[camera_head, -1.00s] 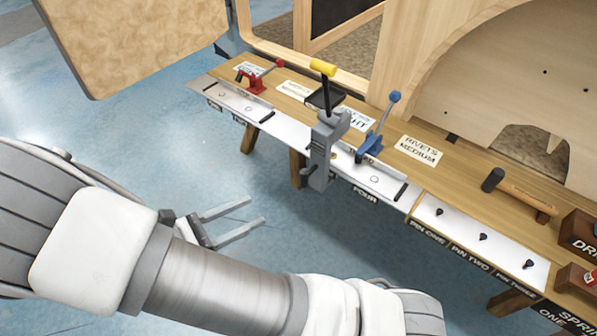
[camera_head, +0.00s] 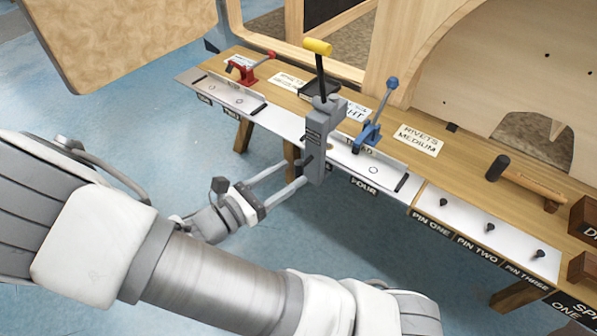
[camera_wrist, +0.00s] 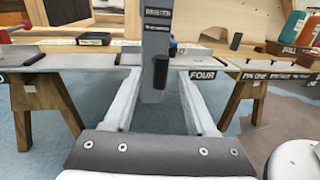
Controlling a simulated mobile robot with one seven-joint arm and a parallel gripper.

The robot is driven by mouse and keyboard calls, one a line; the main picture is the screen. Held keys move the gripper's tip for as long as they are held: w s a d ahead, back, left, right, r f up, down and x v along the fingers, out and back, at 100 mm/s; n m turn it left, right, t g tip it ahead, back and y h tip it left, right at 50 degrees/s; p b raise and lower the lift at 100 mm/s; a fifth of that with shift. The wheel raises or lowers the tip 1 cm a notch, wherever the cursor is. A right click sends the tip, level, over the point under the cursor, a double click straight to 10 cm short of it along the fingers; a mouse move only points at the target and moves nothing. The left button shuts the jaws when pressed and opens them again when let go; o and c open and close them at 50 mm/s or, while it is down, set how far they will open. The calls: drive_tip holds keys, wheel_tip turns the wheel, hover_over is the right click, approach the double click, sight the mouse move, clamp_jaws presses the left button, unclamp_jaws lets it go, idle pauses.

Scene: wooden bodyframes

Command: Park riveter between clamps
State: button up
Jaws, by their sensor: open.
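A grey upright tool with a yellow-tipped lever, which looks like the riveter (camera_head: 318,142), stands at the bench's front edge, its body reaching below the edge. The red clamp (camera_head: 248,68) is to its left and the blue clamp (camera_head: 371,132) to its right. My gripper (camera_head: 292,175) is open, its fingers pointing at the tool's lower body. In the wrist view, the riveter's grey body (camera_wrist: 156,50) appears between the two fingertips of my gripper (camera_wrist: 160,76), with a black knob facing me. Whether the fingers touch it cannot be told.
The wooden bench (camera_head: 290,102) has a metal front strip with labels. A hammer (camera_head: 525,182), several pins and wooden boxes (camera_head: 583,220) are at the right. A large wooden panel (camera_head: 125,35) is at upper left. The blue floor before the bench is clear.

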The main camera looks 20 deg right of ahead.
sight(295, 171)
drive_tip(key=shift+b+x, duration=0.35)
drive_tip(key=shift+x, duration=1.45)
clamp_jaws()
